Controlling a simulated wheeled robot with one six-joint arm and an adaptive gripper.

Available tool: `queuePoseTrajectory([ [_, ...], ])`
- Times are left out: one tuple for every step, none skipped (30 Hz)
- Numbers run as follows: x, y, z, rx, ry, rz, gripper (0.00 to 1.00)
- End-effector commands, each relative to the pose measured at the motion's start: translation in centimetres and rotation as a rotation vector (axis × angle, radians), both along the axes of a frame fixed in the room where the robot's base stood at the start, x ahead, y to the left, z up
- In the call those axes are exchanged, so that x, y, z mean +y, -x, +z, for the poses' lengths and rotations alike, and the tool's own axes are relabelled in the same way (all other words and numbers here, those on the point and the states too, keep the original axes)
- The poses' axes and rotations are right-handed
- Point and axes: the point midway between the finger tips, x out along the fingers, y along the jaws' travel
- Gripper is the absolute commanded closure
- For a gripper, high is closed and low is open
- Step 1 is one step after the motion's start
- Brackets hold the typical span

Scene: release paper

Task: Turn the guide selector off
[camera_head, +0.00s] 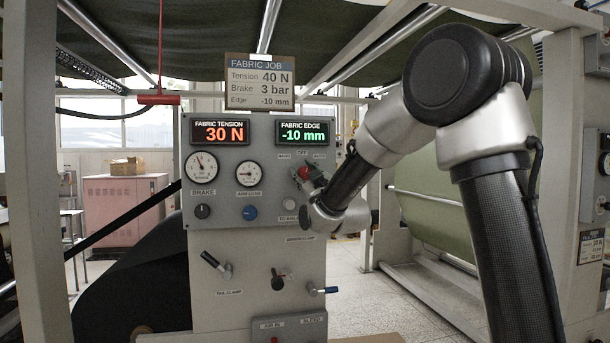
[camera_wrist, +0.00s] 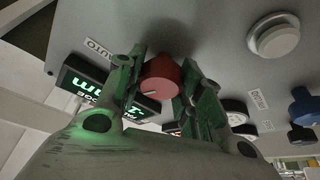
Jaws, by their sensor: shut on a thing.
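The guide selector is a red round knob (camera_head: 304,172) below the green-lit fabric edge display on the grey panel. Small labels sit above it; OFF is at the top middle, and the side ones are hard to read. In the wrist view the red knob (camera_wrist: 160,75) sits between my two fingers, with a short pale mark on its face. My gripper (camera_head: 312,180) reaches it from the right and is shut on it; it also shows in the wrist view (camera_wrist: 163,85). My gripper covers part of the knob in the head view. An AUTO label (camera_wrist: 95,47) shows near the knob.
The fabric tension display (camera_head: 220,132) reads 30 N and the fabric edge display (camera_head: 304,132) reads -10 mm. A job card (camera_head: 260,82) stands above. Below are gauges, a black brake knob (camera_head: 203,211), a blue knob (camera_head: 249,212) and clamp levers.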

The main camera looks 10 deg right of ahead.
Motion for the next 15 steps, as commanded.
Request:
queuePoseTrajectory([
  [-0.1, 0.02, -0.01, 0.0, 0.034, -0.002, 0.88],
  [-0.07, 0.02, -0.03, 0.001, 0.056, -0.001, 0.88],
  [-0.06, 0.02, -0.04, 0.002, 0.083, -0.001, 0.88],
  [-0.03, 0.03, -0.03, 0.001, 0.103, 0.0, 0.88],
  [-0.03, 0.03, -0.02, 0.001, 0.12, -0.001, 0.88],
  [-0.04, 0.04, -0.02, 0.001, 0.144, -0.001, 0.88],
  [-0.03, 0.03, -0.02, 0.001, 0.159, 0.0, 0.88],
  [-0.04, 0.03, -0.03, 0.001, 0.173, 0.0, 0.88],
  [-0.04, 0.03, -0.04, 0.002, 0.191, -0.001, 0.88],
  [-0.04, 0.03, -0.04, 0.001, 0.204, -0.001, 0.88],
  [-0.01, 0.03, -0.03, 0.001, 0.216, 0.0, 0.88],
  [-0.01, 0.03, -0.03, 0.001, 0.227, -0.001, 0.88],
  [0.0, 0.03, -0.04, 0.001, 0.236, -0.001, 0.88],
  [0.01, 0.03, -0.05, 0.001, 0.243, -0.001, 0.88],
  [0.01, 0.03, -0.06, 0.001, 0.252, 0.0, 0.88],
])
